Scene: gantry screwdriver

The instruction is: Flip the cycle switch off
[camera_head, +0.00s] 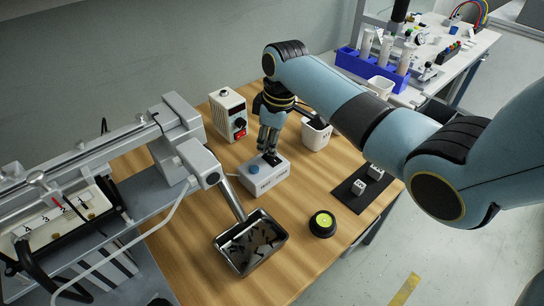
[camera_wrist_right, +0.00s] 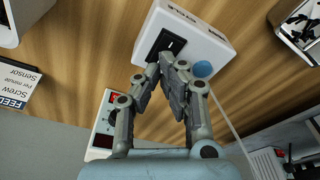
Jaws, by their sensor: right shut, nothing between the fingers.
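The cycle switch is a white-grey box (camera_head: 265,182) with a black rocker and a round blue button (camera_head: 254,170), on the wooden table. The wrist view shows the box (camera_wrist_right: 208,40), its black rocker (camera_wrist_right: 168,43) and blue button (camera_wrist_right: 203,69). My right gripper (camera_head: 269,150) points down over the rocker end of the box, shut and empty. In the wrist view its fingertips (camera_wrist_right: 166,66) lie close to the rocker's near edge; I cannot tell whether they touch it. The rocker's tilt is unclear. My left gripper is not in view.
A white control box with a red switch (camera_head: 228,115) stands behind the box. A white bin (camera_head: 316,134) is right of my gripper. A metal screw tray (camera_head: 250,265), a round black-and-yellow button (camera_head: 322,223) and a black mat (camera_head: 346,188) surround clear table. The gantry (camera_head: 80,158) stands left.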

